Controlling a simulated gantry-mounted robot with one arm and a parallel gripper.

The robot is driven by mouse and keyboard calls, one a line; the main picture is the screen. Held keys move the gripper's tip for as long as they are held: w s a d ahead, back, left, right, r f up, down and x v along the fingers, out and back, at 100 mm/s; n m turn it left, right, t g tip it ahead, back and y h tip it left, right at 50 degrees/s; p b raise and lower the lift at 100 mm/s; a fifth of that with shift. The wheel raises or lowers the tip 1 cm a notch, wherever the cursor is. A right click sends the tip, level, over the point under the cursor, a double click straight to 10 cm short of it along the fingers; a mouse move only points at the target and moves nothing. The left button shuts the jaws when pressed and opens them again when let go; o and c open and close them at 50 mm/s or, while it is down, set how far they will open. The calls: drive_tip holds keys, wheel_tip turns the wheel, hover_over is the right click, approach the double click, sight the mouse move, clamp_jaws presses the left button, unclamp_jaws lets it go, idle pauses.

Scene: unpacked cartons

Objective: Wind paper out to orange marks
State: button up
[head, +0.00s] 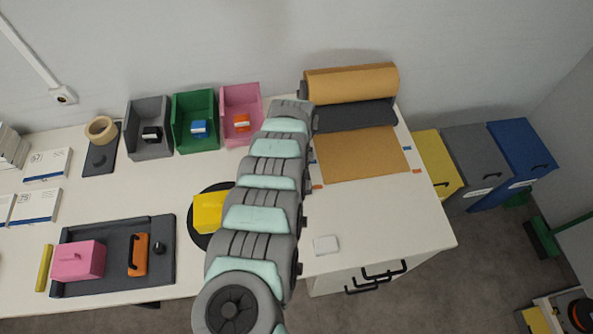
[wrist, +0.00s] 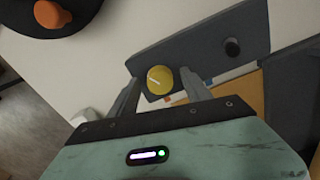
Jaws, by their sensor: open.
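The brown paper roll (head: 350,81) sits at the back right of the table in the head view, above a dark grey plate. A brown paper sheet (head: 362,155) lies flat in front of it. Its front edge is about level with small orange marks (head: 317,186) on both sides. In the wrist view my gripper (wrist: 160,95) is open, with a yellow knob (wrist: 160,80) bearing a white line showing between its fingers; I cannot tell whether they touch it. The knob is on a dark grey panel (wrist: 200,45) that also has a black knob (wrist: 232,47). My arm hides my gripper in the head view.
Grey (head: 149,128), green (head: 195,122) and pink (head: 241,116) bins stand along the back. A dark tray (head: 100,232) is at front left. A small white block (head: 326,245) lies near the front edge. A dark disc with an orange top (wrist: 50,14) is at the wrist view's top left.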

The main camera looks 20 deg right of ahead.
drive_tip(key=shift+r, duration=0.1)
wheel_tip(320, 180, up, 11)
drive_tip(key=shift+p, duration=0.4)
drive_tip(key=shift+f, duration=0.2)
